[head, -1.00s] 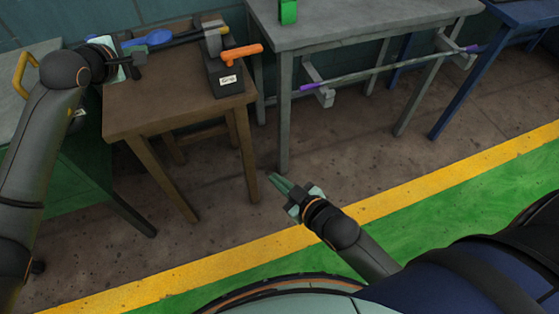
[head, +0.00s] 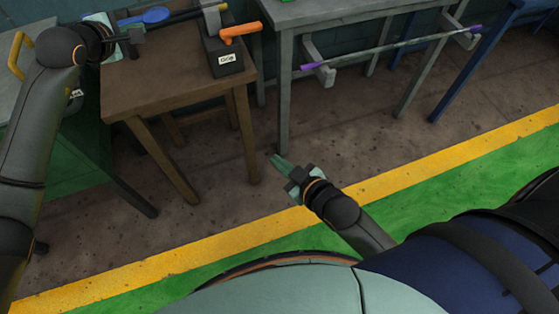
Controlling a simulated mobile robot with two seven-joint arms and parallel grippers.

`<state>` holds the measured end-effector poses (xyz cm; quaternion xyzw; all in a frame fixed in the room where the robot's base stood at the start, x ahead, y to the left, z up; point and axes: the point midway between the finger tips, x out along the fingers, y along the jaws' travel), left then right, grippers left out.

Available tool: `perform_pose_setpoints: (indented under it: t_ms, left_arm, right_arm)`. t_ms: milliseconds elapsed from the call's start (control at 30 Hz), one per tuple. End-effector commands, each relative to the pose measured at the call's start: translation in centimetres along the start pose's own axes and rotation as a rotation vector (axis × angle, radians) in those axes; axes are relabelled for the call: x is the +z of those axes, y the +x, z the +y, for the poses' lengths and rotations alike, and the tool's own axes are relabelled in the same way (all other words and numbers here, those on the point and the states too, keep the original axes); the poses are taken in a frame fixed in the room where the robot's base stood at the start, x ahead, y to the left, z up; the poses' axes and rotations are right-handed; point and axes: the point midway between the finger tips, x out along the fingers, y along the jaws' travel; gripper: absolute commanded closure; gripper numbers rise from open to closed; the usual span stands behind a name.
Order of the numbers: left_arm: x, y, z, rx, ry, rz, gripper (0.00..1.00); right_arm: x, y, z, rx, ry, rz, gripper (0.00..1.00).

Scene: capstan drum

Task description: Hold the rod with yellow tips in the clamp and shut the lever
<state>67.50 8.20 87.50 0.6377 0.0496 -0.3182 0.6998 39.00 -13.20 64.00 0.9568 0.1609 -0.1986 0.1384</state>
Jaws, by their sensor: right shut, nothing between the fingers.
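The clamp (head: 224,62) has a dark labelled base, a grey upright jaw and an orange lever (head: 241,33) sticking out to the right. It stands at the back right of the brown table. The dark rod (head: 180,18) runs from my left gripper to the jaw top, with a yellow tip (head: 223,7) just past the jaw. I cannot tell whether it is seated. My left gripper (head: 133,36) appears shut on the rod's left end; its fingers are partly hidden. My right gripper (head: 278,162) is shut and empty, low in front of the tables.
A blue object (head: 147,15) lies behind the rod on the brown table (head: 150,90). A purple-tipped rod (head: 390,48) rests on brackets at the grey table (head: 330,12). A blue table (head: 480,70) stands at right. The floor around my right gripper is clear.

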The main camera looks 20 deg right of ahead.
Motion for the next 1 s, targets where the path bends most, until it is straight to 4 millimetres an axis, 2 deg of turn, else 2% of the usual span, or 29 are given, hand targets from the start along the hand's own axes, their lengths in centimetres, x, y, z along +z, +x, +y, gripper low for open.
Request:
perform_pose_setpoints:
  t_ms: [33,200,300,533,667,867,1000]
  left_arm:
    - [0.0,0.0,0.0,0.000,0.000,0.000,0.95]
    - [0.0,0.0,0.0,0.000,0.000,0.000,0.76]
    - [0.0,0.0,0.0,0.000,0.000,0.000,0.68]
    - [-0.1,0.1,-0.3,-0.007,0.000,0.002,0.68]
    - [-0.1,0.1,-0.2,-0.004,0.000,0.002,0.68]
    - [0.0,0.0,-0.1,-0.002,0.000,0.001,0.68]
    - [0.0,0.0,0.0,-0.001,0.000,0.000,0.68]
  right_arm:
    - [0.0,0.0,0.0,0.000,0.000,0.000,1.00]
    - [0.0,0.0,0.0,0.000,0.000,0.000,1.00]
    - [0.0,0.0,0.0,0.000,0.000,0.000,1.00]
    - [0.1,0.0,0.0,0.000,0.001,-0.002,1.00]
    - [0.8,-0.5,-0.2,-0.005,0.026,-0.026,1.00]
    - [3.9,-2.6,-1.4,-0.029,0.135,-0.135,1.00]
    - [6.5,-4.8,-2.6,-0.049,0.234,-0.234,1.00]
